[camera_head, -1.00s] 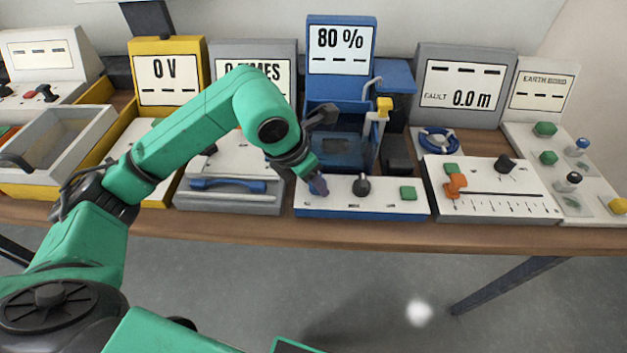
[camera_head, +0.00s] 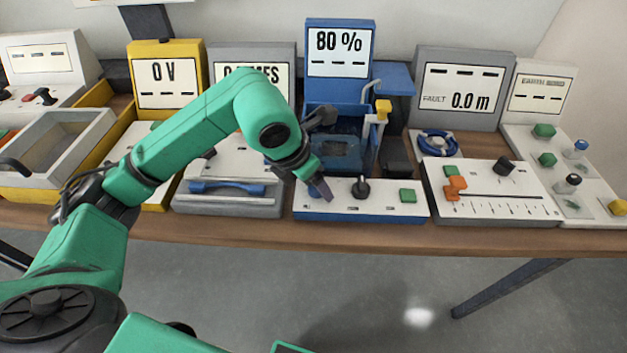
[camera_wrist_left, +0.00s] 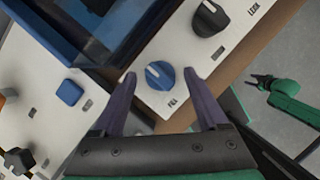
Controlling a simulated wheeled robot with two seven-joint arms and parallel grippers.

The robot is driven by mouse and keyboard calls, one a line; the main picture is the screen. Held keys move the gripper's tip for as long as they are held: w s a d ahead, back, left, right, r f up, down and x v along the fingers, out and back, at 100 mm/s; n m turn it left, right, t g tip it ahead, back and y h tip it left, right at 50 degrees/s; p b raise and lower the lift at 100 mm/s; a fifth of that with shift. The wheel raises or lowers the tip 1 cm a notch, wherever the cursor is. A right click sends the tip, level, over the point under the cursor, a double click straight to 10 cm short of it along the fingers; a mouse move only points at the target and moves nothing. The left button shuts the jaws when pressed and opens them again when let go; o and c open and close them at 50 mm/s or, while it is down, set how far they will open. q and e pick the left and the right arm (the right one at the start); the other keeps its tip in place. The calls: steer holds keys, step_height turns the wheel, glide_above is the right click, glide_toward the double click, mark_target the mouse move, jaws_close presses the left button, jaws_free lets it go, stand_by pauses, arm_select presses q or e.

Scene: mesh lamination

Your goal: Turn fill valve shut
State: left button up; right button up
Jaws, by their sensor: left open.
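The fill valve is a blue round knob (camera_wrist_left: 160,75) with a white pointer line, beside a printed FILL label on the white panel top in the left wrist view. My left gripper (camera_wrist_left: 166,80) is open, with one finger on each side of the knob; I cannot tell whether they touch it. In the head view the left gripper (camera_head: 322,190) is over the left end of the blue unit's front panel (camera_head: 385,207) and hides the knob. A display (camera_head: 339,50) above reads 80 %. My right gripper (camera_wrist_left: 261,80) shows small at the right of the wrist view.
A green button (camera_head: 408,195) is at the panel's right end. A grey unit with a blue handle (camera_head: 227,186) is left, and a slider unit (camera_head: 490,188) is right. The table's front edge is close.

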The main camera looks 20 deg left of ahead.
arm_select(q)
steer(key=v, duration=1.4)
steer(key=shift+r, duration=0.3)
steer(key=shift+a, duration=0.1)
